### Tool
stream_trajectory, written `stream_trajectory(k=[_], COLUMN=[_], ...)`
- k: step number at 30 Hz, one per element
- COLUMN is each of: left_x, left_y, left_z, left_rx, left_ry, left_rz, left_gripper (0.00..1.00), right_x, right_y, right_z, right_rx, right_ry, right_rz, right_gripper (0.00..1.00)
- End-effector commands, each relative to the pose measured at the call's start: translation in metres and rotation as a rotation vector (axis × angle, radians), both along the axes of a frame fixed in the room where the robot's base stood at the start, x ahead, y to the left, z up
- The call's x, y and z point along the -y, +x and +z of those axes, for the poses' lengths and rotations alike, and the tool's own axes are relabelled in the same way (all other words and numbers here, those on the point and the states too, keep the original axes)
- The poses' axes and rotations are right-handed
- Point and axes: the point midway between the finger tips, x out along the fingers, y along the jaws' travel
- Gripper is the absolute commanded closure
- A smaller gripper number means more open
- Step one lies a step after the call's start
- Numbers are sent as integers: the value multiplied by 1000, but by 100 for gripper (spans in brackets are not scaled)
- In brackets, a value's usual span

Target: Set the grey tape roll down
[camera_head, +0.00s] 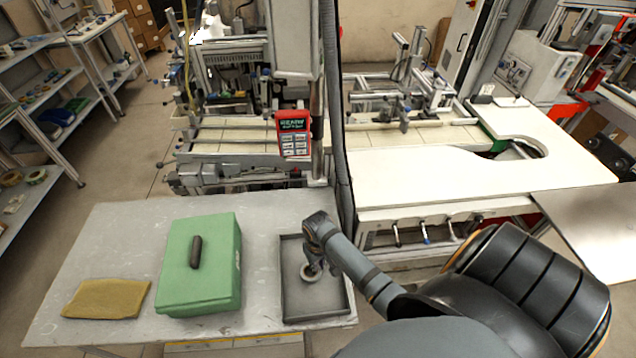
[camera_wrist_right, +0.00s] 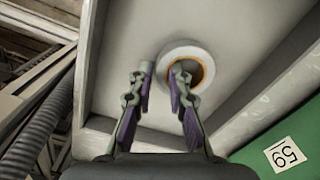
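The grey tape roll (camera_head: 314,273), pale with an orange-brown core, lies flat in the dark grey tray (camera_head: 318,310). In the right wrist view the roll (camera_wrist_right: 194,50) shows as a ring on the tray floor. My right gripper (camera_head: 314,264) is low over the tray at the roll. In the wrist view its fingers (camera_wrist_right: 163,75) are parted, one beside the ring's outer left edge and the other over the hole. A small gap shows between the left finger and the ring. My left gripper is not in view.
A green box (camera_head: 205,275) with a dark handle stands left of the tray. A yellow-brown cloth (camera_head: 107,298) lies farther left on the grey table (camera_head: 130,230). The tray has a raised rim. The table's back left is clear. A machine with a red-framed panel (camera_head: 294,137) stands behind.

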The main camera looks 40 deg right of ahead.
Motion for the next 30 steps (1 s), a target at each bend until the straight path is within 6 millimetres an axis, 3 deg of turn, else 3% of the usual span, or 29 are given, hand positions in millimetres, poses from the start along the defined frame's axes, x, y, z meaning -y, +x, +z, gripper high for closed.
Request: stream_trajectory(k=[3, 14, 17, 24, 30], left_x=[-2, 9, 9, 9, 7], left_y=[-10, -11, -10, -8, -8], left_z=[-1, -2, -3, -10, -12], left_rx=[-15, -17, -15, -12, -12], left_ry=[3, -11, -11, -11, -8], left_rz=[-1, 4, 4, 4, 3], left_gripper=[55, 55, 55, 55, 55], right_x=[0, 0, 0, 1, 0], right_y=[0, 1, 1, 1, 1], right_z=[0, 7, 24, 83, 115], right_rx=[-1, 3, 4, 6, 3], right_ry=[0, 0, 0, -2, 0], right_rz=[0, 0, 1, 1, 0], right_gripper=[65, 65, 65, 65, 65])
